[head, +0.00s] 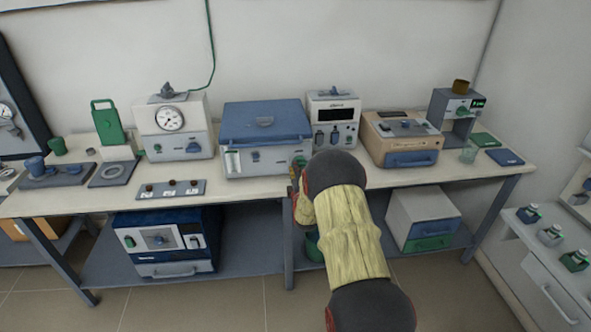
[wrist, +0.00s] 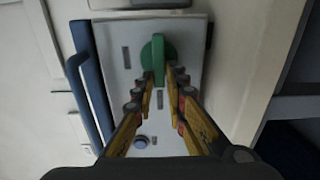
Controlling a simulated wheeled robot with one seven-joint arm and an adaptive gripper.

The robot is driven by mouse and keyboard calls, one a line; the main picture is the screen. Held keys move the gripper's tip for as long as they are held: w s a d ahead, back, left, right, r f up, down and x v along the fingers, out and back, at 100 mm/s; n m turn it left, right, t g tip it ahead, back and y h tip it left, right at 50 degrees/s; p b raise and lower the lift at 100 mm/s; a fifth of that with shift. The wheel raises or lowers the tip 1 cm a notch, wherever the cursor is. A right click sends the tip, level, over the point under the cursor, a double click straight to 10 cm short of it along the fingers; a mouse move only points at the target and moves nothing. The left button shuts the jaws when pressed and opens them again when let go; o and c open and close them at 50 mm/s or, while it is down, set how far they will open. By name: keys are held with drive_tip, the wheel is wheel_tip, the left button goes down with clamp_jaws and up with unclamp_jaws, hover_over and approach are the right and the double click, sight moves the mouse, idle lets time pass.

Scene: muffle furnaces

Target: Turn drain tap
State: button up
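The tap appears to be a green round knob with a raised bar (wrist: 158,56) on a grey front panel in the wrist view. In the head view a green knob (head: 299,161) shows at the right front of the blue-lidded unit (head: 265,128). My gripper (wrist: 161,76) has its two fingers apart, with the tips on either side of the bar's lower end. The left tip is very close to the bar; contact cannot be made out. In the head view my gripper (head: 297,178) is at the unit's front right, partly hidden by my arm.
A white unit with a dark display (head: 333,118) stands right behind my arm. An orange-brown unit (head: 401,138) is further right. A plate with several small knobs (head: 171,189) lies left on the bench (head: 240,188). In the wrist view a blue handle bar (wrist: 90,82) runs left of the knob.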

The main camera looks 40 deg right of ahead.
drive_tip(key=o, duration=0.4)
drive_tip(key=v, duration=1.2)
idle(0.3)
drive_tip(key=shift+f, duration=0.1)
